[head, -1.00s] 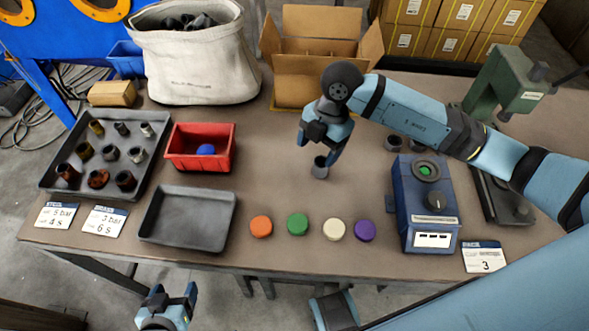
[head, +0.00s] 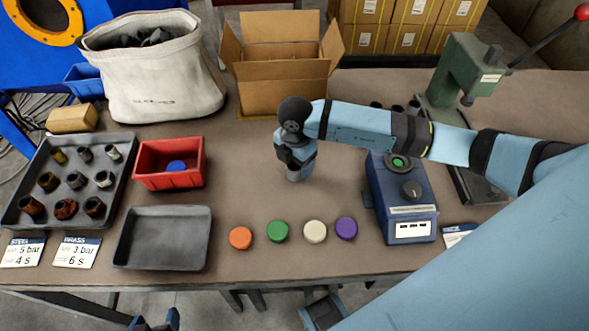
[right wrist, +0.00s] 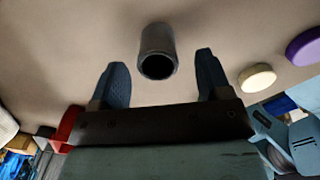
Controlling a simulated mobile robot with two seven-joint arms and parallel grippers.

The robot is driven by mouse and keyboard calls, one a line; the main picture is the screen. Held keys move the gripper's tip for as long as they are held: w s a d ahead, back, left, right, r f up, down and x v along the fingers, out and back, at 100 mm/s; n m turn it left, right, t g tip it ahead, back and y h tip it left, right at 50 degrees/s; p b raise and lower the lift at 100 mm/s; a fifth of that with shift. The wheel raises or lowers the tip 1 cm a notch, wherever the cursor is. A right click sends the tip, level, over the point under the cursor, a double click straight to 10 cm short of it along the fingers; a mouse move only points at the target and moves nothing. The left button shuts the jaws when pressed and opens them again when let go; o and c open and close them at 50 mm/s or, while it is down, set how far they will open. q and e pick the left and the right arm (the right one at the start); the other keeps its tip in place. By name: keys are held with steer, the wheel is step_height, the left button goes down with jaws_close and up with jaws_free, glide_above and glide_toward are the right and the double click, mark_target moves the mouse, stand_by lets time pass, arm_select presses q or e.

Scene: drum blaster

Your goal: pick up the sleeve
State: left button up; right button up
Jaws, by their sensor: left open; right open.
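The sleeve (right wrist: 157,52) is a short dark grey hollow cylinder on the brown table. In the right wrist view its open end faces the camera, between and just beyond the two fingertips of my right gripper (right wrist: 160,75). The fingers are apart and there is a gap on both sides of the sleeve. In the head view my right gripper (head: 295,172) points down over that spot and hides most of the sleeve. My left gripper (head: 155,322) shows only as fingertips at the bottom edge, apart and empty, in front of the table.
Orange (head: 240,238), green (head: 277,231), cream (head: 315,232) and purple (head: 346,229) discs lie in front. A blue device (head: 405,205) stands right, a red bin (head: 140,178) and an empty grey tray (head: 120,250) left. An open cardboard box (head: 275,98) is behind.

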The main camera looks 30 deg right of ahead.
mark_target(294, 167)
step_height(294, 167, down, 2)
steer(key=shift+w+f, duration=0.15)
steer(key=shift+f, duration=0.4)
steer(key=c, duration=1.2)
steer(key=shift+r, duration=0.1)
steer(key=shift+c, duration=0.2)
